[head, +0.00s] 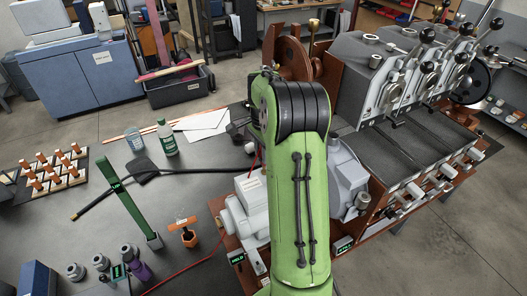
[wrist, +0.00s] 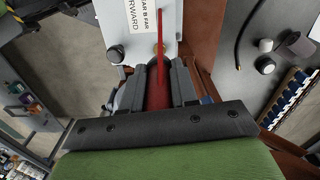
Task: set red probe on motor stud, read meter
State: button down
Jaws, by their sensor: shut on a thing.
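In the wrist view my gripper (wrist: 158,80) is shut on the red probe (wrist: 158,92), whose thin red tip points up the picture over a white labelled box (wrist: 142,20). Round dark studs, one at left (wrist: 115,53), show along the box's near edge. I cannot tell whether the tip touches anything. In the head view my green arm hides the gripper and probe. A pale grey motor (head: 243,222) with a label on top stands left of the arm. A small green-lit display (head: 237,258), possibly the meter, sits at its base; its reading is too small to be sure of.
A second small display (head: 344,246) sits right of my arm.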

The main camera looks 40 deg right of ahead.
dwell(0.4)
jog(key=shift+f+b, duration=0.45)
jog(key=shift+f, duration=0.15)
jog(key=shift+r, duration=0.15)
dwell(0.4)
notch_tip(320, 180, up, 7)
jog(key=p, duration=0.6)
jog(key=shift+r, duration=0.1)
jog(key=shift+s, duration=0.1)
jog(key=shift+f, duration=0.2)
